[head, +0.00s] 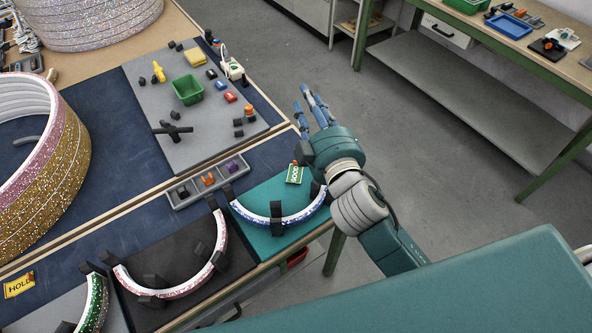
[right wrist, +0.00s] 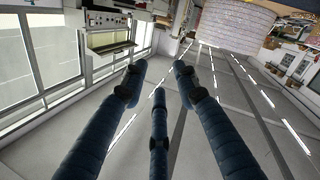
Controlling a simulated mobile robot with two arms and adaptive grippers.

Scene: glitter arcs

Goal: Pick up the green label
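The green label (head: 294,174), marked "GOOD", is at the back of the teal mat (head: 262,194), behind the blue glitter arc (head: 300,217). A small orange piece shows at its top edge. My right gripper (head: 314,104) is just beyond and to the right of the label in the head view, its fingers pointing up and away from it. In the right wrist view its blue fingers (right wrist: 158,80) are spread with nothing between them, and the label does not show. My left gripper is not in view.
A pink arc (head: 187,286) on a black mat and a green arc (head: 95,302) lie leftward. A yellow "HOLD" label (head: 19,285) is at far left. A grey tray (head: 208,181) and a grey board (head: 190,143) with small parts lie behind. Open floor is to the right.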

